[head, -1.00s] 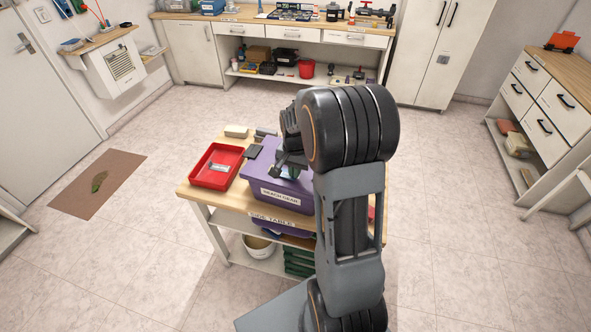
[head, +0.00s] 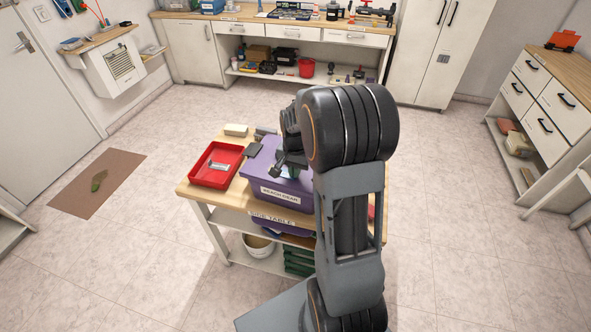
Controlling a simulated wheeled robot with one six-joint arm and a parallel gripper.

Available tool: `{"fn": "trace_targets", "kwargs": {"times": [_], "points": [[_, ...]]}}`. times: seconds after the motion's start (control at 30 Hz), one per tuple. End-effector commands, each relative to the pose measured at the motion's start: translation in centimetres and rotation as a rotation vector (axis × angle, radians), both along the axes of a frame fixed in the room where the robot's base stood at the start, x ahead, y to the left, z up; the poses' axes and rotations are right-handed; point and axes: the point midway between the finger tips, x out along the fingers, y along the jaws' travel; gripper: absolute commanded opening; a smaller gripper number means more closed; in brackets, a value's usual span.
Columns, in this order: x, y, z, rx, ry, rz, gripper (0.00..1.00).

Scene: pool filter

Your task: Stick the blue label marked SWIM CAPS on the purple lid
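The purple lid (head: 260,160) tops a purple box (head: 272,193) on the small side table, left of my arm. A white label with dark print (head: 279,195) is on the front of the box. My gripper (head: 284,170) is over the lid, pointing down at or just above it. My own arm hides much of the gripper and the lid's right part. I cannot tell whether the fingers are open or shut, or whether they touch the lid. I cannot make out a blue label marked SWIM CAPS; a small greenish patch shows beside the gripper.
A red tray (head: 196,179) holding a pale strip (head: 218,166) stands left of the box on the wooden side table (head: 195,195).

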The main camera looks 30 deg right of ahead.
Motion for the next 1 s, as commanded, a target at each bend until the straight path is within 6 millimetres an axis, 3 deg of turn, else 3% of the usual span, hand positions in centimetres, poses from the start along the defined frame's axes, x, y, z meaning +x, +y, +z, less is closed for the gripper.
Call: {"fn": "trace_targets", "kwargs": {"times": [0.33, 0.4, 0.63, 1.0], "points": [[-0.09, 0.03, -0.16, 0.001, 0.003, 0.000, 0.00], [-0.09, 0.03, -0.16, 0.001, 0.003, 0.000, 0.11], [-0.05, 0.03, -0.11, 0.001, 0.002, 0.000, 0.33], [0.03, -0.01, 0.75, 0.000, -0.001, 0.000, 0.34]]}}
